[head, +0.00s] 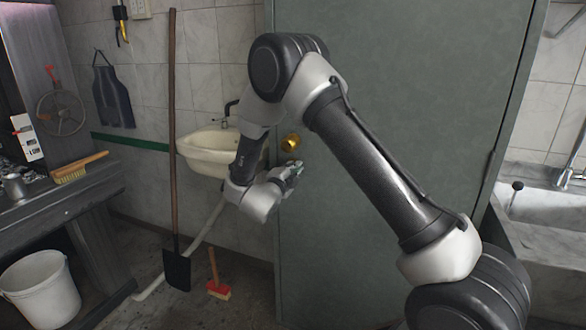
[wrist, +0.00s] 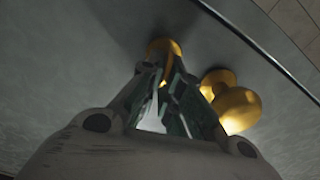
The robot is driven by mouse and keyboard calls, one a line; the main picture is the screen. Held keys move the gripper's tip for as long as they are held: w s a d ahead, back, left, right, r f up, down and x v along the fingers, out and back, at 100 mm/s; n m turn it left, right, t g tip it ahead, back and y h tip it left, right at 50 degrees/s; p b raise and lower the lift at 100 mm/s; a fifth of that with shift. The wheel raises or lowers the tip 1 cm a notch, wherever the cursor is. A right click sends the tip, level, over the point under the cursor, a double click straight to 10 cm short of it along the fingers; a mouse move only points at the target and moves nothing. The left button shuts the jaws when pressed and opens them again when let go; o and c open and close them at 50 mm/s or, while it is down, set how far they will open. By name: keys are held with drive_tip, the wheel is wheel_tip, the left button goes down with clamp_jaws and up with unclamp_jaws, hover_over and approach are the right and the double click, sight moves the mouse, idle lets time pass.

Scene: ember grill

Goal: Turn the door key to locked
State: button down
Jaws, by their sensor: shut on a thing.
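The grey-green door (head: 400,140) stands closed in front of me. Its round brass knob (head: 290,143) is near the left edge and also shows in the wrist view (wrist: 238,108). A smaller brass fitting (wrist: 164,47), seemingly the lock plate, lies just beyond my fingertips. My gripper (head: 293,168) is at the door just below the knob, and in the wrist view (wrist: 168,75) its fingers are closed together in front of the fitting. The key itself is hidden between the fingers, so its angle cannot be told.
The knob is close beside my fingers. A white washbasin (head: 208,152) hangs left of the door. A long-handled shovel (head: 174,150) leans there, and a red brush (head: 218,290) stands on the floor.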

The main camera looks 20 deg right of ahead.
drive_tip(key=shift+f+m, duration=0.15)
drive_tip(key=shift+m, duration=0.95)
drive_tip(key=c, duration=1.7)
unclamp_jaws()
drive_tip(key=v, duration=1.2)
